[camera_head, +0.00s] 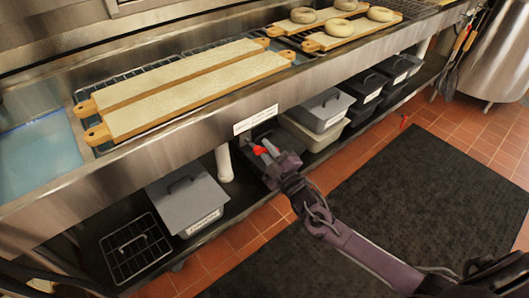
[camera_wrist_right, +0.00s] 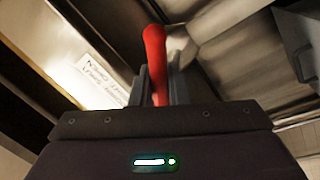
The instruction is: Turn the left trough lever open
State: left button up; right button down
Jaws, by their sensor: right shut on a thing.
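The red lever (camera_head: 260,150) shows under the front edge of the steel trough (camera_head: 225,115), just below a white label. My right gripper (camera_head: 268,152) is at this lever, under the trough's front rim. In the right wrist view, the red lever (camera_wrist_right: 155,60) stands up between the two fingers of my right gripper (camera_wrist_right: 155,85), which is shut on it. The lever's lower end is hidden by the gripper body. A second red lever (camera_head: 405,121) shows further right below the trough. My left gripper is not seen.
Two long boards (camera_head: 180,85) lie on racks over the trough. Bagels (camera_head: 340,27) sit on boards further right. Grey lidded bins (camera_head: 187,195) and a wire basket (camera_head: 135,248) stand on the lower shelf. A dark mat (camera_head: 390,210) covers the tiled floor.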

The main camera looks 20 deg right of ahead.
jog(key=n, duration=0.1)
jog(key=r+n+y, duration=0.1)
jog(key=n, duration=0.3)
jog(key=shift+w+d+r, duration=0.1)
jog(key=shift+d+r, duration=0.1)
jog(key=shift+d, duration=0.1)
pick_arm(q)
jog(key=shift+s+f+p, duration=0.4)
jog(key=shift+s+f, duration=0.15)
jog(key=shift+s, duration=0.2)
pick_arm(e)
jog(key=shift+r+n+y, duration=0.2)
jog(key=shift+n+y, duration=0.1)
jog(key=shift+n, duration=0.5)
jog(key=shift+r+n+y, duration=0.15)
jog(key=shift+n+y, duration=0.15)
jog(key=shift+n, duration=0.5)
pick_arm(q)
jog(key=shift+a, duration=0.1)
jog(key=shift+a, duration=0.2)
pick_arm(e)
jog(key=c, duration=1.5)
grip_release()
jog(key=shift+o, duration=0.2)
